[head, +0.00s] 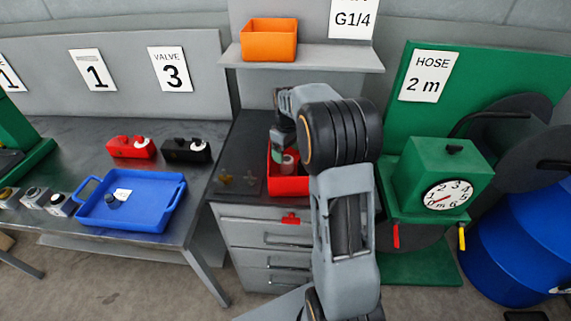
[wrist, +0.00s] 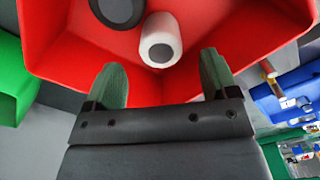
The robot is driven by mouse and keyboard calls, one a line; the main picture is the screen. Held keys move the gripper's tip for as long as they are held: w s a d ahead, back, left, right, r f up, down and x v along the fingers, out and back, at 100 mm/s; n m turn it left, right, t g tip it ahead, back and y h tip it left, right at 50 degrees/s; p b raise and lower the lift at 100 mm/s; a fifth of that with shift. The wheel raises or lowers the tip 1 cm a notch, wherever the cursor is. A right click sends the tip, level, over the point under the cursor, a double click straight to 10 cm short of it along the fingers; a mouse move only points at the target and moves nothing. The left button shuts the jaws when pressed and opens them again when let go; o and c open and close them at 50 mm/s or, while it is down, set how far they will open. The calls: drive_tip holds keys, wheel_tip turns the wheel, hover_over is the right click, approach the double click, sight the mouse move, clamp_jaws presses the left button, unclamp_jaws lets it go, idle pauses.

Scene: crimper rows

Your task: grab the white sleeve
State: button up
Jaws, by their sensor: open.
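The white sleeve (wrist: 161,40) is a short white cylinder with a dark grey hole in its end. In the wrist view it lies in the red bin (wrist: 75,55), just beyond my fingertips and between their lines. My gripper (wrist: 159,72) is open, with one green finger on each side and nothing between them. A dark round piece (wrist: 118,10) sits beside the sleeve at the upper left, partly cut off. In the head view my gripper (head: 280,150) points down into the red bin (head: 289,187) on the drawer cabinet, and my arm hides part of the bin.
The bin's red walls rise close around my fingers. A shelf above holds an orange bin (head: 269,41). A green hose stand (head: 440,180) is on the right. A blue tray (head: 135,212) and red and black valve blocks (head: 187,150) are on the left bench.

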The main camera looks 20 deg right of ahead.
sight(287, 159)
drive_tip(key=shift+f+p, duration=0.9)
drive_tip(key=shift+f, duration=2.15)
drive_tip(key=c, duration=1)
drive_tip(key=shift+r, duration=0.1)
